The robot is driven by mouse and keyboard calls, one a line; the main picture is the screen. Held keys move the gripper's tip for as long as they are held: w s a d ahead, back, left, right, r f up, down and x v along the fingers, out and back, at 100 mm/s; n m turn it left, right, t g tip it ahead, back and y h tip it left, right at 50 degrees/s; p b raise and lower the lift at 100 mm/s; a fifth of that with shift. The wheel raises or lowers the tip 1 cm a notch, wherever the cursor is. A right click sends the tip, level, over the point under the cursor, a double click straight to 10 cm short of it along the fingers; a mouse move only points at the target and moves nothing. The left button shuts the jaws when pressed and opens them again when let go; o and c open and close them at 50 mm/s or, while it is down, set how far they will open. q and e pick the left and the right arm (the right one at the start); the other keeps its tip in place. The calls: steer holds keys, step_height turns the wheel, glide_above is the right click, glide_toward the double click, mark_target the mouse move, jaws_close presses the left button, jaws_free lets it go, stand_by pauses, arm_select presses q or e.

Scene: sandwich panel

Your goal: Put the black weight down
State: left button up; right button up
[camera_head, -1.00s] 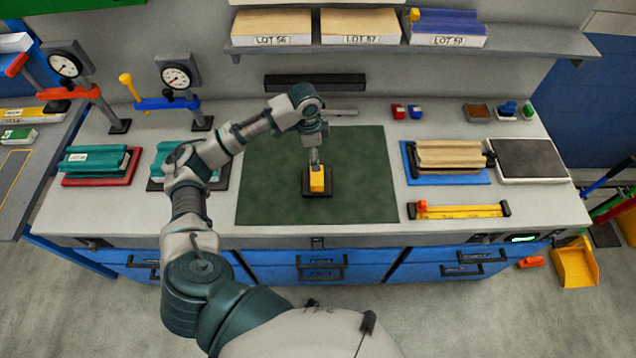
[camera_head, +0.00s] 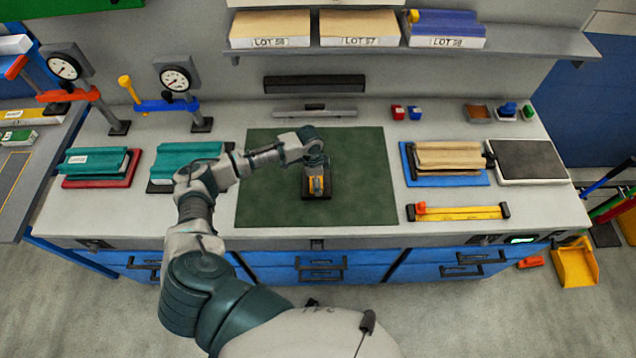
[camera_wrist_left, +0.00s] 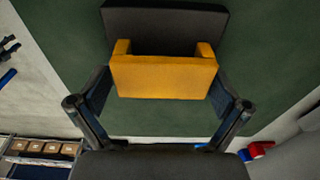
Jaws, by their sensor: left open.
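The black weight (camera_head: 318,195) with its yellow handle stands on the dark green mat (camera_head: 362,205) at the middle of the bench. In the left wrist view its black base (camera_wrist_left: 165,27) is at the top, with the yellow handle (camera_wrist_left: 163,76) in front of it. My left gripper (camera_head: 316,178) is over the weight. In the left wrist view my left gripper (camera_wrist_left: 160,82) is open, with one finger on each side of the handle. The fingers do not look closed on it. My right gripper is not in view.
Teal panels lie on a red tray (camera_head: 70,182) and a black tray at left. Tan panels on a blue tray (camera_head: 470,180) and a dark-topped plate (camera_head: 530,160) are at right. A yellow bar tool (camera_head: 460,212) lies near the front. The mat around the weight is clear.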

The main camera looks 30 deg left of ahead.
arm_select(q)
steer(key=shift+a, duration=0.15)
steer(key=shift+c, duration=0.3)
steer(key=shift+a, duration=0.35)
steer(key=c, duration=1.2)
steer(key=shift+c, duration=1.4)
steer(key=shift+w+d, duration=0.1)
steer(key=shift+r, duration=0.1)
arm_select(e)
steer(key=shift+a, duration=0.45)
